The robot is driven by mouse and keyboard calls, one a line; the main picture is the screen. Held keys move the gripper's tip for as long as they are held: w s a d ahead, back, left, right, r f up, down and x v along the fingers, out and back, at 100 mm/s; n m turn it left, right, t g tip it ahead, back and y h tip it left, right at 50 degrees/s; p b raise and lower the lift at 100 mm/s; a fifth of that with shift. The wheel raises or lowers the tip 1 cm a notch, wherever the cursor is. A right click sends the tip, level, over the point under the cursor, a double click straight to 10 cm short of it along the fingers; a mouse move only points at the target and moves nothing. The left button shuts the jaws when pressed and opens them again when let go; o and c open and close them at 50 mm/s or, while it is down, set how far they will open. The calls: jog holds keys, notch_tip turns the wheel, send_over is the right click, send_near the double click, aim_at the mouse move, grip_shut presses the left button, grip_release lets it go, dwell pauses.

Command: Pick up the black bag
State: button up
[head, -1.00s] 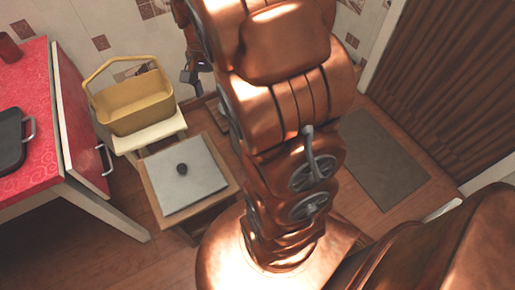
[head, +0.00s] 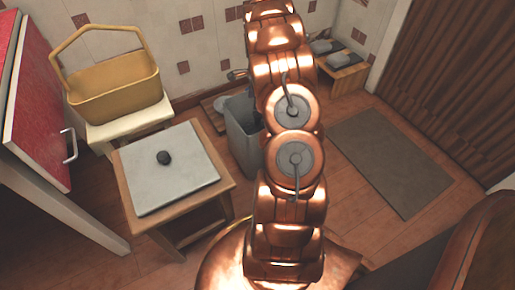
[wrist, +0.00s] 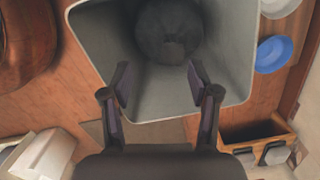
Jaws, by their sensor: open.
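A dark, rounded bundle that looks like the black bag (wrist: 168,32) lies inside a grey bin (wrist: 105,45) in the wrist view. The bin also shows in the head view (head: 241,140), standing on the floor partly behind my arm; the bag is not visible there. My gripper (wrist: 160,80) is open and empty over the bin's near side. Its two fingers point toward the bag, which appears just beyond the fingertips. I cannot tell the exact gap in depth.
A yellow basket (head: 115,92) sits on a cream stool (head: 130,125). Blue and white dishes (wrist: 273,55) lie beside the bin. A mat (head: 395,165) covers floor at right.

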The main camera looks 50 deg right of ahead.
jog(key=shift+m, duration=0.8)
jog(key=d+f, duration=0.1)
jog(key=f, duration=0.1)
jog(key=d+f+b, duration=0.1)
jog(key=f, duration=0.1)
jog(key=d+f+b, duration=0.1)
jog(key=f, duration=0.1)
jog(key=shift+s+d+f, duration=0.1)
jog(key=shift+d+f, duration=0.05)
jog(key=shift+f, duration=0.25)
jog(key=shift+w+a+f+b, duration=0.15)
jog(key=shift+f+b, duration=0.5)
jog(key=shift+f, duration=0.55)
jog(key=shift+w+a+f+b, duration=0.1)
jog(key=shift+f+b, duration=0.55)
jog(key=shift+f, duration=0.55)
jog(key=shift+w+a+f+b, duration=0.15)
jog(key=shift+f+b, duration=0.5)
jog(key=shift+f, duration=0.55)
jog(key=shift+c, duration=0.5)
grip_shut()
jog(key=shift+r, duration=0.1)
